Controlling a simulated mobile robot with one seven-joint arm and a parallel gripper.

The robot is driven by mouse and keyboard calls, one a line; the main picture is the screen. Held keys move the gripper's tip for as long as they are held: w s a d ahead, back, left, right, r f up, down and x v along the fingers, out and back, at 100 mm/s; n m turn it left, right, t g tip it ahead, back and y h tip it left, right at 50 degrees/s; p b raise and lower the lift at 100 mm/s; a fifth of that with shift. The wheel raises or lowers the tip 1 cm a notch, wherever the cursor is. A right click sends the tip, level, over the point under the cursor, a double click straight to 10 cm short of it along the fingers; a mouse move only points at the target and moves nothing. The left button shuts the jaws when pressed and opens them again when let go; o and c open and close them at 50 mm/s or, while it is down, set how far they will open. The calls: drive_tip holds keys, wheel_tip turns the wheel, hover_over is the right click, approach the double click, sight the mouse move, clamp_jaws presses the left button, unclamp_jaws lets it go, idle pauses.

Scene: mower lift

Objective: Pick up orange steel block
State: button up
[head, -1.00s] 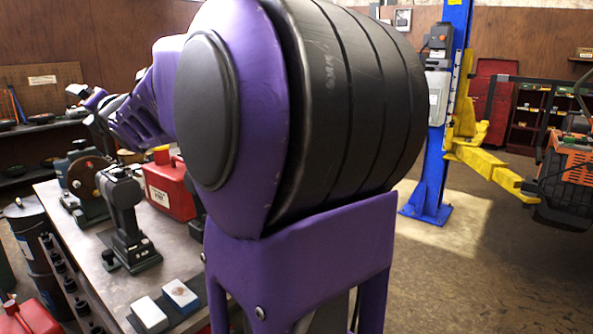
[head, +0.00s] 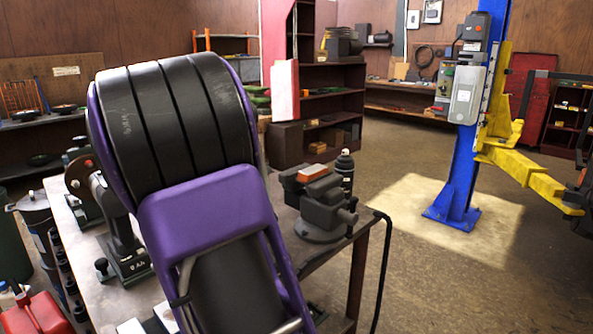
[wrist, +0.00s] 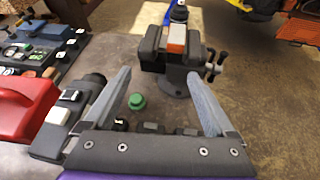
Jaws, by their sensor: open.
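The orange steel block (head: 312,173) sits at the top of the dark bench vise (head: 322,212) on the workbench; I cannot tell whether the jaws clamp it. The block lies beyond the fingertips, ahead and slightly right of the middle of the gap. In the head view my arm hides the gripper.
A small green object (wrist: 137,102) lies on the bench between my fingers. A red container (wrist: 25,100) stands at the left. A dark spray can (head: 345,172) stands behind the vise. A blue lift post (head: 465,150) with yellow arms (head: 520,175) is at the right. Floor between is clear.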

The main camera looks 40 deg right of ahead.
drive_tip(key=s+d+f+m+g, duration=0.1)
drive_tip(key=d+g, duration=0.1)
drive_tip(key=d, duration=0.2)
approach(310, 170)
drive_tip(key=shift+s+d+f+h+b, duration=0.1)
drive_tip(key=shift+d+f+h+b, duration=0.3)
drive_tip(key=shift+d+f, duration=0.75)
drive_tip(key=shift+r+x, duration=0.2)
drive_tip(key=shift+x, duration=2.55)
drive_tip(key=shift+d+r, duration=0.1)
clamp_jaws()
